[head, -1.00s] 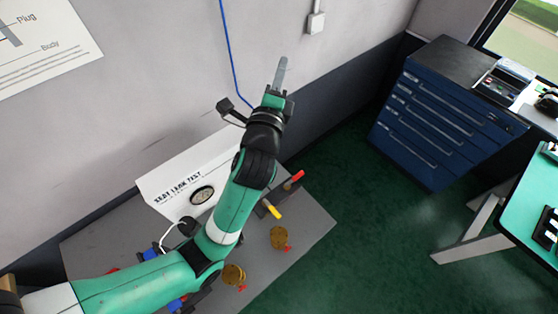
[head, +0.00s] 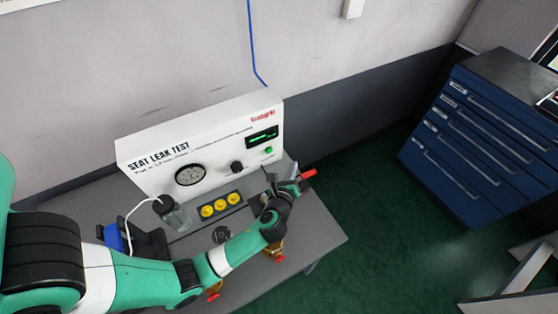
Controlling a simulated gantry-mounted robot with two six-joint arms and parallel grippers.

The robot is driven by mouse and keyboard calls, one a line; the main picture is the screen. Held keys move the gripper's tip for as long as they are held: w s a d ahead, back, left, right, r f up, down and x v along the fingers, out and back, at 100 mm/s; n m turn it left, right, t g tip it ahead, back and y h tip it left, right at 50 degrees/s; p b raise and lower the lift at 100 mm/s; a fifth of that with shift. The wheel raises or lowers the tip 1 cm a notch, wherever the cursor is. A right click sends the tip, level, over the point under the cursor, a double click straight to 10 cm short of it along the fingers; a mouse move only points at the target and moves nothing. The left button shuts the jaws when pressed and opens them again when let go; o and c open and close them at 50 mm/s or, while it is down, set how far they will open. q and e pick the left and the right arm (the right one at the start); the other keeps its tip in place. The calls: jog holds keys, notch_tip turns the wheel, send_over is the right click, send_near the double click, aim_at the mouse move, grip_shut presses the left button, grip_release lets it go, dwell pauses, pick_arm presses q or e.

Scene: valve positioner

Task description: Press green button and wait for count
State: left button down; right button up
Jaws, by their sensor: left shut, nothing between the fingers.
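The white seat leak test panel (head: 215,145) stands at the back of the grey bench in the head view. A small green button (head: 268,150) is on its right part, below a dark display with green digits (head: 262,137) too small to read. A black knob (head: 237,167) and a round gauge (head: 190,175) are to its left. My left gripper (head: 271,180) is shut and empty, in front of the panel and below the green button in the picture, apparently apart from it. My right gripper is not in view.
A red handle (head: 308,174) sticks out right of my gripper. Several yellow round parts (head: 220,204) lie in a dark holder before the panel. A jar with a white tube (head: 170,212) stands left. A blue drawer cabinet (head: 480,140) is at right.

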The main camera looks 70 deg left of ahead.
aim_at(269, 150)
pick_arm(q)
jog(key=shift+g, duration=0.3)
jog(key=f, duration=0.1)
jog(key=s+f+b, duration=0.1)
jog(key=f, duration=0.1)
jog(key=s+f+b, duration=0.1)
jog(key=f, duration=0.1)
jog(key=shift+s+a+f, duration=0.1)
jog(key=shift+a+f, duration=0.05)
jog(key=shift+a, duration=0.25)
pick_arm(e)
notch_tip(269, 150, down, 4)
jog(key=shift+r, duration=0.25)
pick_arm(q)
jog(key=shift+a, duration=0.1)
jog(key=a+p, duration=0.1)
jog(key=a, duration=0.7)
jog(key=shift+s+a, duration=0.25)
jog(key=shift+a, duration=0.05)
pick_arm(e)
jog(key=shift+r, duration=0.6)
pick_arm(q)
jog(key=shift+a+p, duration=0.35)
jog(key=shift+a, duration=0.1)
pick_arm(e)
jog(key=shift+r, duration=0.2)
